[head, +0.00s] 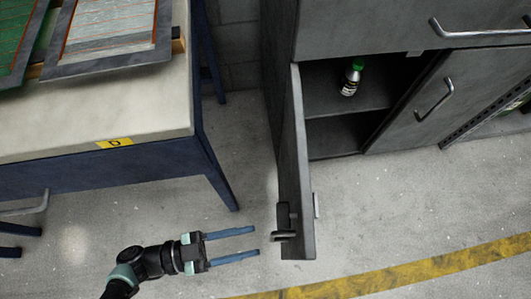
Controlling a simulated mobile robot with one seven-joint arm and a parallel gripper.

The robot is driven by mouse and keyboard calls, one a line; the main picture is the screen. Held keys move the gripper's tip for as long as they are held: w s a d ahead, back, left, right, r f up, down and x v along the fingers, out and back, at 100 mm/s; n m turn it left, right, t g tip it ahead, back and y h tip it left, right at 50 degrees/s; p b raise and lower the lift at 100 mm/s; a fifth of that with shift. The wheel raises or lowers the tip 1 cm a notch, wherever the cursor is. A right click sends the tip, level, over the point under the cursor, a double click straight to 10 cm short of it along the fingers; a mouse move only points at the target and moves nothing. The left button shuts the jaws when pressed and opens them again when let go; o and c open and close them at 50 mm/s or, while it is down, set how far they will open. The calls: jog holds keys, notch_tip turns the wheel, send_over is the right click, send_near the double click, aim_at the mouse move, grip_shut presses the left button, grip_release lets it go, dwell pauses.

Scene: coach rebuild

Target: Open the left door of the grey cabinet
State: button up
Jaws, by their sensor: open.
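The grey cabinet (360,28) stands at the top right in the head view. Its left door (295,165) is swung out toward me and stands roughly square to the cabinet front. A dark handle (285,228) is on the door near its free edge. My gripper (256,240) is open and empty, a little left of the door's free edge, with its fingers pointing right toward the handle. It appears apart from the handle and the door. The cabinet's right door (420,103) is shut.
A small bottle with a green cap (351,78) stands on the shelf inside. A drawer handle (480,30) runs above the doors. A workbench (95,120) with framed panels stands at left. A yellow floor line (400,273) crosses the front; floor between bench and door is clear.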

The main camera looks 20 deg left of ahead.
jog(key=v, duration=0.6)
jog(key=shift+s+a+b, duration=0.2)
jog(key=shift+a+b, duration=0.1)
jog(key=shift+a, duration=0.05)
